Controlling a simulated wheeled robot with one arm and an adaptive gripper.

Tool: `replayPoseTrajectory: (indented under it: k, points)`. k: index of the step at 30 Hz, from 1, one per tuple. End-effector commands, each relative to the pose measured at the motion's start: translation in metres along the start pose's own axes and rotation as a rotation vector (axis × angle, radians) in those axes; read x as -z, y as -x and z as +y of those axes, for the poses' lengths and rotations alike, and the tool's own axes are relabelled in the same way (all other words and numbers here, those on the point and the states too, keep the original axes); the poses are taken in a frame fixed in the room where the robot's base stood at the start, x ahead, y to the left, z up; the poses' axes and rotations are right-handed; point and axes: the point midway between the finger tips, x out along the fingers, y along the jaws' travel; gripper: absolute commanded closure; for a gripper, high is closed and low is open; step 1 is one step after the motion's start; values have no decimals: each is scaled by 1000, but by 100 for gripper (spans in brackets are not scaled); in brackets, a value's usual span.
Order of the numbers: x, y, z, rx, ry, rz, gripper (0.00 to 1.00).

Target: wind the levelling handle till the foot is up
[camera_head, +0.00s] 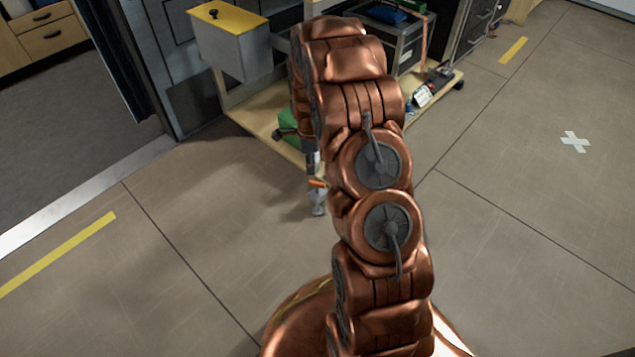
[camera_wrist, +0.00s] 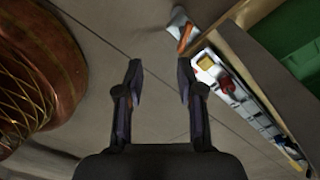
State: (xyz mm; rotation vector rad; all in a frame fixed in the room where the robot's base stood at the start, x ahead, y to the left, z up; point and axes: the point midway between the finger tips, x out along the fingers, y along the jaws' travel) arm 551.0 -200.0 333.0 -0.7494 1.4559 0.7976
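A small grey levelling foot (camera_head: 318,205) stands at the floor by the near edge of the wheeled cart, just left of my arm in the head view. An orange piece (camera_head: 317,184), perhaps the handle's grip, sits just above it. In the wrist view the grey foot (camera_wrist: 176,20) and the orange piece (camera_wrist: 185,38) show at the top, beyond my fingertips. My gripper (camera_wrist: 159,78) is open and empty, apart from both. Whether the foot touches the floor cannot be told. My arm hides the gripper in the head view.
The cart's wooden base (camera_head: 262,118) carries a grey bin with a yellow lid (camera_head: 230,18) and a dark case (camera_head: 395,42). In the wrist view a strip with coloured parts (camera_wrist: 240,98) lies close right of my fingers. Open floor (camera_head: 150,250) lies left.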

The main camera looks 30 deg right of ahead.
Motion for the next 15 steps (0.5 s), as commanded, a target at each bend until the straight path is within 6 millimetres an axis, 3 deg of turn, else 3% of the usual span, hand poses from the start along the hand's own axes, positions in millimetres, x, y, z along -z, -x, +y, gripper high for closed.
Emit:
replayPoseTrajectory:
  k: [1, 6, 15]
  points:
    - [5, -15, -10, 6, -59, -2, 62]
    - [15, -46, -31, 25, -215, -9, 62]
    - [21, -65, -42, 36, -295, -14, 62]
